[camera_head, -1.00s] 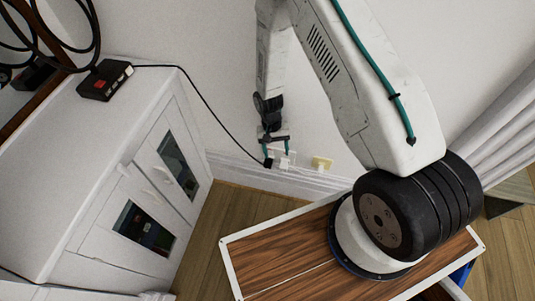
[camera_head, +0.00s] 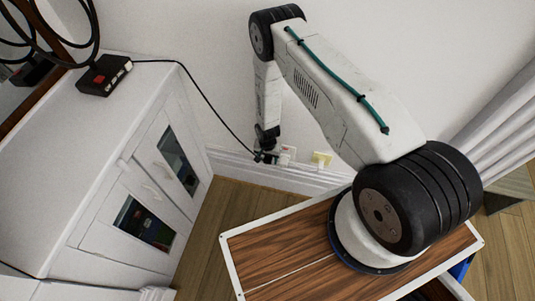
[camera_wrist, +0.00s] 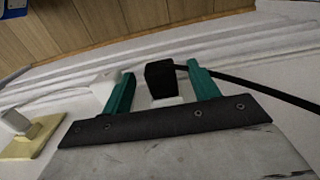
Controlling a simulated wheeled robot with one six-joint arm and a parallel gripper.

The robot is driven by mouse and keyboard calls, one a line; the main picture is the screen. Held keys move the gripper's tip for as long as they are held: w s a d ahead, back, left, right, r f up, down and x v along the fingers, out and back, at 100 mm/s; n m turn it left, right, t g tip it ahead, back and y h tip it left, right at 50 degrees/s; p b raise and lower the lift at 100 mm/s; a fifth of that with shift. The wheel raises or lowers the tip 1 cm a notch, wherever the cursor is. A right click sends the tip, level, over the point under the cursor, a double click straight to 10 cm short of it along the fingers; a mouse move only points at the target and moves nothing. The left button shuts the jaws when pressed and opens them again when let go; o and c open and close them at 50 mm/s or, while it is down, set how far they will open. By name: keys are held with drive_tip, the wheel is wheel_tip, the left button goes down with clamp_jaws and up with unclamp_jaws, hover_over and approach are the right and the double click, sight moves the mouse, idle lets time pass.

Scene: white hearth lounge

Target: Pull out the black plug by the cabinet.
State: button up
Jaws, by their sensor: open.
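The black plug (camera_wrist: 161,78) shows in the wrist view between the two teal fingers of my gripper (camera_wrist: 162,72). The fingers stand apart on either side of it, and I cannot tell whether either one touches it. A white socket face shows just below the plug, and the plug appears to be seated there. Its black cord (camera_wrist: 255,87) runs off to the right. In the head view my gripper (camera_head: 266,155) is low at the wall, right of the white cabinet (camera_head: 120,190), and hides most of the plug.
A white plug (camera_wrist: 104,84) is close beside the left finger. The cord (camera_head: 205,100) climbs to a black box (camera_head: 104,75) on the cabinet top. Wooden floor lies below the skirting.

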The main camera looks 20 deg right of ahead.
drive_tip(key=shift+f, duration=0.4)
drive_tip(key=c, duration=1.1)
drive_tip(key=shift+s+a, duration=0.1)
drive_tip(key=shift+s, duration=0.05)
drive_tip(key=shift+s+a, duration=0.65)
drive_tip(key=shift+s, duration=0.25)
drive_tip(key=shift+s+a, duration=0.6)
drive_tip(key=shift+s, duration=0.25)
